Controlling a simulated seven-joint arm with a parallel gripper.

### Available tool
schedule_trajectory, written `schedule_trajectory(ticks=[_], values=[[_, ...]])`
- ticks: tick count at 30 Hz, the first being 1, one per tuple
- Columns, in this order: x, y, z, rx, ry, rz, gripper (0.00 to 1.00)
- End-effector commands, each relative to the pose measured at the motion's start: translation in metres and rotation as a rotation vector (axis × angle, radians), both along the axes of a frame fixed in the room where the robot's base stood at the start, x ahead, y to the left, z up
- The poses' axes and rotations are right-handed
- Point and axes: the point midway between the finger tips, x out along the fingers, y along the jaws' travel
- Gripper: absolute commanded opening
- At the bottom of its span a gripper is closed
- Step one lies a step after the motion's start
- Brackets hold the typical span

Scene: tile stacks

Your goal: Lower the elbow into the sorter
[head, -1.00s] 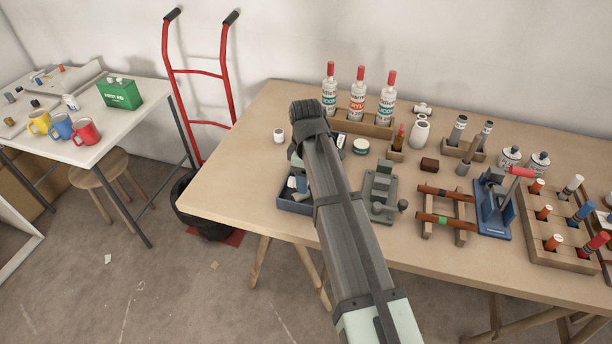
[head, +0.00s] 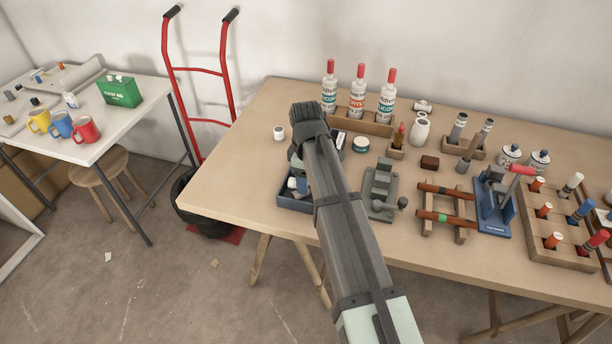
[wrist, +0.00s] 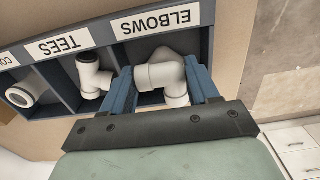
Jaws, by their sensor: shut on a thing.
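The white elbow (wrist: 162,72) is between the two blue fingers of my gripper (wrist: 158,70) in the wrist view. My gripper is shut on it. The elbow is over the compartment labelled ELBOWS of the dark blue sorter (wrist: 107,34), close to its label. I cannot tell whether it touches the compartment floor. A white tee (wrist: 92,76) lies in the TEES compartment beside it. Another white fitting (wrist: 26,92) is in the compartment at the left. In the head view the sorter (head: 293,204) is partly hidden by my arm, which also hides the gripper and elbow.
A grey vise-like fixture (head: 382,192) stands right of the sorter. A wooden rack with bottles (head: 371,127) is behind it. A small white cap (head: 279,133) stands at the left on the table (head: 235,160), whose left part is otherwise clear.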

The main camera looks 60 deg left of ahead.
Motion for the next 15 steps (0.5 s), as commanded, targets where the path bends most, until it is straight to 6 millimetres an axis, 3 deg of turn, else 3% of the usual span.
schedule_trajectory(ticks=[15], values=[[0.0, 0.0, -0.0063, 0.0, 0.0, 0.0, 0.3]])
